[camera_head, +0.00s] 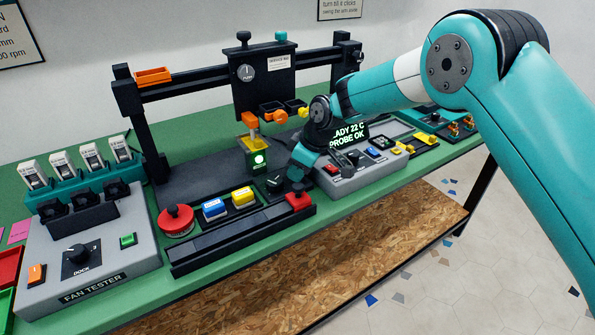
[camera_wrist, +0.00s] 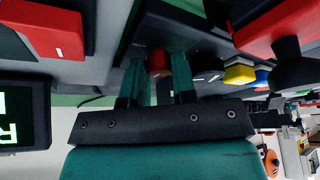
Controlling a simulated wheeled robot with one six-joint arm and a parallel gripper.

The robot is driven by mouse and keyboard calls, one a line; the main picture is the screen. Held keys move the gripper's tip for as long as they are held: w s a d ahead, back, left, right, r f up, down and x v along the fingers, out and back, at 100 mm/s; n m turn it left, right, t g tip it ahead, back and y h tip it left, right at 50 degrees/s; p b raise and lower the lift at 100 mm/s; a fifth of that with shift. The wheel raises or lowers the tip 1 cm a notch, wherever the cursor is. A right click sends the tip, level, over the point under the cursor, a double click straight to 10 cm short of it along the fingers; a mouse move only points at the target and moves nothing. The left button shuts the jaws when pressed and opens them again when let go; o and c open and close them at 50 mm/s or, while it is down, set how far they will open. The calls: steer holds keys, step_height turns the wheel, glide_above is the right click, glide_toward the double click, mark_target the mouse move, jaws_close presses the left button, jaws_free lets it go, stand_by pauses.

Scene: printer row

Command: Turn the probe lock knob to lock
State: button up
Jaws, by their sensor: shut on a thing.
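My gripper (camera_head: 286,175) reaches down to the front panel, in the middle of the head view.
A red block with a black top (camera_head: 298,199) is close by on the front rail. Yellow (camera_head: 243,197) and blue (camera_head: 214,208) buttons and a red mushroom button (camera_head: 176,220) lie left.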

steer(key=shift+n+g, duration=0.3)
steer(key=shift+n, duration=0.5)
steer(key=o, duration=0.7)
steer(key=shift+a, duration=0.1)
steer(key=shift+c, duration=0.2)
steer(key=shift+r, duration=0.1)
steer(key=shift+d+r, duration=0.25)
steer(key=shift+r, duration=0.05)
steer(key=b+v, duration=0.1)
steer(key=v, duration=1.5)
steer(key=shift+r, duration=0.2)
